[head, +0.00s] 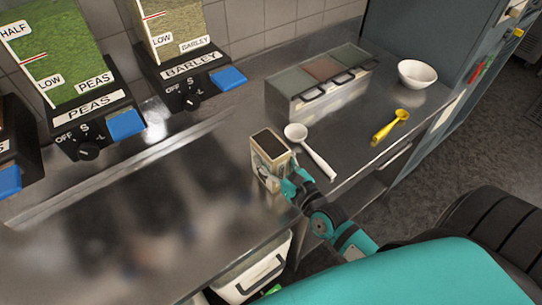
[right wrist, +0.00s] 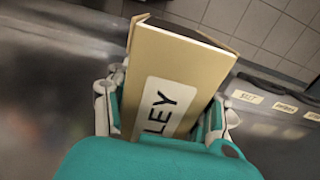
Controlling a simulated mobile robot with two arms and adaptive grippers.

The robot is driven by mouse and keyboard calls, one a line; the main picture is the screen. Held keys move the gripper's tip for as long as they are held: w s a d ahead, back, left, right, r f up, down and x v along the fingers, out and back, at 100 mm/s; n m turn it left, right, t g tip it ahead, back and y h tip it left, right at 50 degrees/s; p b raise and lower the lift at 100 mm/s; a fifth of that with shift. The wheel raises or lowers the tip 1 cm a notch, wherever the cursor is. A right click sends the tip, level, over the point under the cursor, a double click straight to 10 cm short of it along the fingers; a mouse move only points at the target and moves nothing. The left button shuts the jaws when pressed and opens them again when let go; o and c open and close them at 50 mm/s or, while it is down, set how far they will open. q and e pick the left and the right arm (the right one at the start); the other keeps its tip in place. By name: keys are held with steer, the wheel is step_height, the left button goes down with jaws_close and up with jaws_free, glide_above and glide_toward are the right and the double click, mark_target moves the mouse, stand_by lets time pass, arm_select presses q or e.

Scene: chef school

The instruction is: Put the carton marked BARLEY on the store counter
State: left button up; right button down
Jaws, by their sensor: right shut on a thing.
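The tan carton (head: 268,172) is upright at the front of the steel counter (head: 215,185), its open top showing a dark inside. In the right wrist view the carton (right wrist: 182,72) fills the middle, and the letters LEY show on its white label; the rest of the word is hidden. My right gripper (head: 288,183) is shut on the carton from the near right side, with a finger on each side of it in the right wrist view (right wrist: 160,110). I cannot tell whether the carton's base touches the counter. My left gripper is not in view.
BARLEY (head: 191,69) and PEAS (head: 92,112) dispensers stand along the back. The counter left of the carton is clear.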

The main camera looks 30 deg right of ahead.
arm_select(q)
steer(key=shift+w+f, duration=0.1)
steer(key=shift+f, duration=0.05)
arm_select(e)
steer(key=shift+f, duration=0.1)
steer(key=shift+f, duration=0.15)
steer(key=c, duration=0.6)
jaws_free()
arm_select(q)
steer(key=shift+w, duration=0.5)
arm_select(e)
steer(key=shift+o, duration=0.3)
